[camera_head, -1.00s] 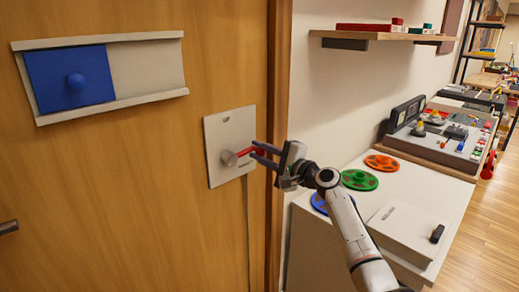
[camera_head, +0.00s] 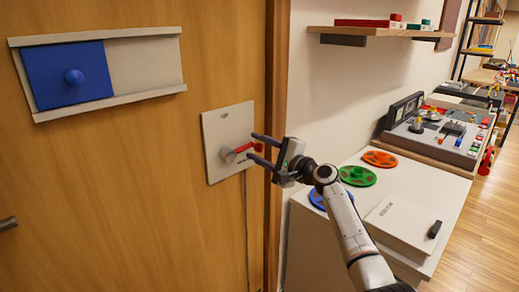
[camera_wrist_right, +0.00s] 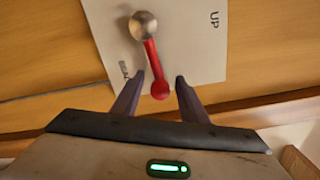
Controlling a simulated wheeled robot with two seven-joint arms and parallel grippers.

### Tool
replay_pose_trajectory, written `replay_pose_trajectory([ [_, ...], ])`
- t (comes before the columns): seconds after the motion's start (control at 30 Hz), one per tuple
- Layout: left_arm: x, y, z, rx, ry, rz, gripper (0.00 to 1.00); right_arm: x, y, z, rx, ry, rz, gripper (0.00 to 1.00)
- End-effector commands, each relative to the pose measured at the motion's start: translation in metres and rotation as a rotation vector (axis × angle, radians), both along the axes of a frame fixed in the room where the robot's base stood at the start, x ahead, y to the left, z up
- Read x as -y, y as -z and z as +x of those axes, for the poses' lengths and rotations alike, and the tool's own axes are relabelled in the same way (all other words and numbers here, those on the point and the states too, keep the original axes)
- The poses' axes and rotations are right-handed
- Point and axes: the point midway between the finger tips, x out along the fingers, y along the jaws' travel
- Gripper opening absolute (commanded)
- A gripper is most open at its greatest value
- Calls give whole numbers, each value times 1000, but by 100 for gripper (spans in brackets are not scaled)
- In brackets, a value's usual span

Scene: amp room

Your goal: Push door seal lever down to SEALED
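The door seal lever is a red arm with a round red tip (camera_head: 258,147) on a silver hub (camera_head: 227,155). It sits on a pale plate (camera_head: 219,126) on the wooden door and points right and slightly upward. My right gripper (camera_head: 260,149) is open, with its dark fingers above and below the tip. In the right wrist view, the lever's red arm (camera_wrist_right: 152,62) reaches between the fingertips (camera_wrist_right: 159,80), with gaps on both sides. The plate reads "UP" there; a smaller label by the lever is unreadable. My left gripper is not in view.
The door frame (camera_head: 277,60) stands just beside the plate. A shelf (camera_head: 385,31) hangs above.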

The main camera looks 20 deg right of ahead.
Motion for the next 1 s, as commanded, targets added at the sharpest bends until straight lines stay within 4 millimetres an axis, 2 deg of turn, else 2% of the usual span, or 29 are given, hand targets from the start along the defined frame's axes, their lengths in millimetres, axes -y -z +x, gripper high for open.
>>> replay_pose_trajectory([
  [0.17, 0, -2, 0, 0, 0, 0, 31, 6, 1, -11, 0, 2, -2, 40],
  [0.63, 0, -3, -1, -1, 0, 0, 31, 30, 1, -85, 0, -1, -1, 40],
  [0.8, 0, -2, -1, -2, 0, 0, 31, 34, 0, -96, 0, -1, 1, 40],
  [1.0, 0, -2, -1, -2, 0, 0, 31, 35, -1, -97, 1, -2, 1, 40],
])
